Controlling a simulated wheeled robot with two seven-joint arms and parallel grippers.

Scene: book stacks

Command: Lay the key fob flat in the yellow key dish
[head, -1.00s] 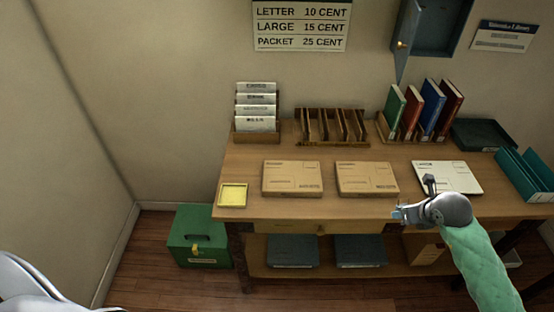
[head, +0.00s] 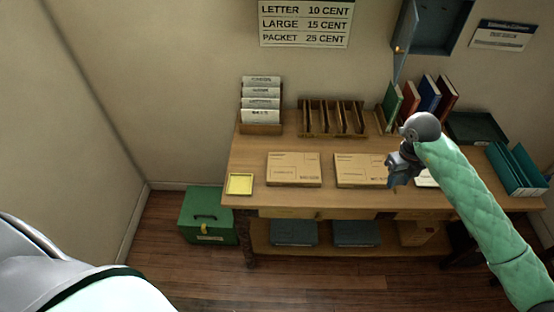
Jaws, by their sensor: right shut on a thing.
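The yellow key dish (head: 239,184) is a small square tray at the left front corner of the wooden table. It looks empty. My right gripper (head: 393,182) is over the table's front part, well to the right of the dish, beside the second brown parcel in the picture. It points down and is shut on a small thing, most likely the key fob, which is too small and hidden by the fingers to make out. My left gripper is out of view; only part of my body or left arm shows at the lower left.
Two brown parcels (head: 293,169) (head: 358,170) lie flat between the dish and my right gripper. A letter rack (head: 261,127), a slotted wooden rack (head: 333,131) and upright books (head: 429,95) stand at the back. A green box (head: 208,228) is on the floor at left.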

